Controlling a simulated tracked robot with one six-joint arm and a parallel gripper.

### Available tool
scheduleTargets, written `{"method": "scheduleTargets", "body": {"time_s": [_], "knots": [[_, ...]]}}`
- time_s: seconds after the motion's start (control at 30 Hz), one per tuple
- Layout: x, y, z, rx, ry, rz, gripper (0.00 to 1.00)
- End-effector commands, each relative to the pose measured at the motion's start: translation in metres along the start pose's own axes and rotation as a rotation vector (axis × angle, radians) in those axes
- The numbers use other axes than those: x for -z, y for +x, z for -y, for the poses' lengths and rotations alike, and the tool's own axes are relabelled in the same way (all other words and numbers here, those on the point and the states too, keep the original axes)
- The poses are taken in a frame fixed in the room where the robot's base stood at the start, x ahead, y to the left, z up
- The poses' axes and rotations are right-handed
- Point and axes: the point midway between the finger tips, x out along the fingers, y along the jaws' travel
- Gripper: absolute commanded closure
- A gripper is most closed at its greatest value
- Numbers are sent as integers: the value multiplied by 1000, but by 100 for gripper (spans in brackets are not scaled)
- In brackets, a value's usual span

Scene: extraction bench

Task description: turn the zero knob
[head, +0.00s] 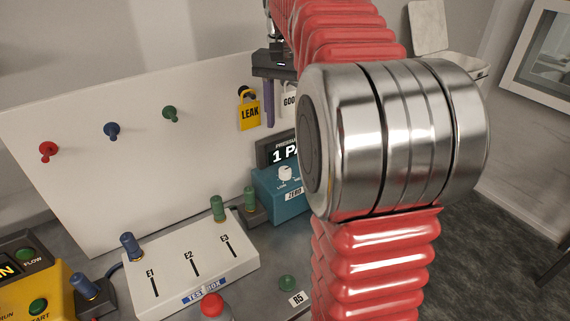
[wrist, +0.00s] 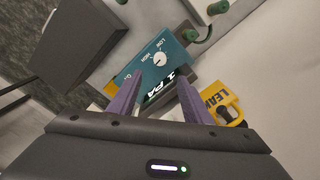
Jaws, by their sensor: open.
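The zero knob (head: 285,173) is a small white dial on the front of a teal box (head: 265,191) marked ZERO, below a dark display reading "1 PA". In the wrist view the knob (wrist: 160,59) sits between LOW and HIGH marks, beyond the fingertips. My gripper (wrist: 160,84) is open and empty, its two purple fingers apart on either side of the display. In the head view it points down above and behind the box, apart from the knob. My arm hides the right part of the box there.
A yellow LEAK tag (head: 249,111) hangs on the white panel (head: 150,190) close beside my fingers. A white test box (head: 190,266) with plugs stands left of the teal box.

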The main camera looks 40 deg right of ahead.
Motion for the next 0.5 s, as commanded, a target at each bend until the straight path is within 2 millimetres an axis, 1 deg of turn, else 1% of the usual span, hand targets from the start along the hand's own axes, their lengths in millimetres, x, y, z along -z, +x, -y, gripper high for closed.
{"method": "scheduleTargets", "body": {"time_s": [0.17, 0.27, 0.5], "knots": [[0, 8, 0, 0, -1, 0, 55], [0, 18, 0, -1, -1, 1, 55], [-1, 53, 0, -1, -1, 3, 55]]}}
